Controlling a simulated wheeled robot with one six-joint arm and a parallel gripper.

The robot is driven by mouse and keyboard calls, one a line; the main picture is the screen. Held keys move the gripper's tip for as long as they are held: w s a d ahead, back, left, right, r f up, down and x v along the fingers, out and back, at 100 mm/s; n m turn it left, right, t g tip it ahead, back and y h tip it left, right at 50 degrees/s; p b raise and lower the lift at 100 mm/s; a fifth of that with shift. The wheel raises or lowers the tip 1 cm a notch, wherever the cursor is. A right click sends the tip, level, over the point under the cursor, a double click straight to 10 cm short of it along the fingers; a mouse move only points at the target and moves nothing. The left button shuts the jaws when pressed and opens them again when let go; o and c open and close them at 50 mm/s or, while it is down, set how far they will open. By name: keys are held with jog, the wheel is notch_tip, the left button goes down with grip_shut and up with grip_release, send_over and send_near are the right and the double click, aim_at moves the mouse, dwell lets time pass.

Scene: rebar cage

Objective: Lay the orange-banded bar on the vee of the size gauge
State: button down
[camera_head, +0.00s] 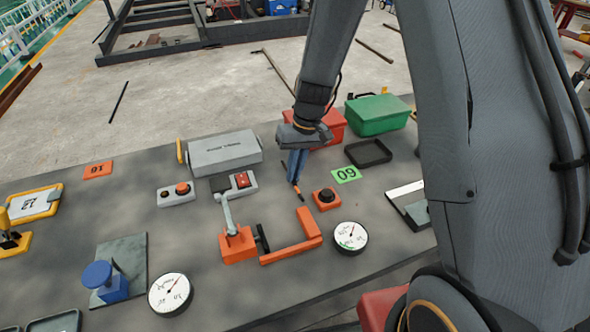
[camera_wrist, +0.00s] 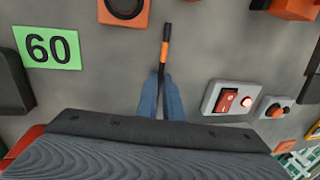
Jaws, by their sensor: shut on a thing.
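My gripper (camera_head: 297,165) points down over the table with its blue fingers shut on a thin dark bar with an orange band (camera_wrist: 164,52). In the wrist view the fingers (camera_wrist: 161,82) pinch the bar, and its banded part and black tip stick out beyond them. In the head view the bar (camera_head: 298,189) shows as a short dark and orange length below the fingers. Its other end is hidden by the gripper. No vee shows clearly, and I cannot tell which fixture is the size gauge.
A grey box (camera_head: 224,153), a red switch (camera_head: 242,180) and an orange clamp fixture (camera_head: 240,245) are left of the gripper. A red box stands behind.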

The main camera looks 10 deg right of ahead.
jog(key=shift+f, duration=0.1)
jog(key=shift+f, duration=0.1)
jog(key=c, duration=1.9)
grip_release()
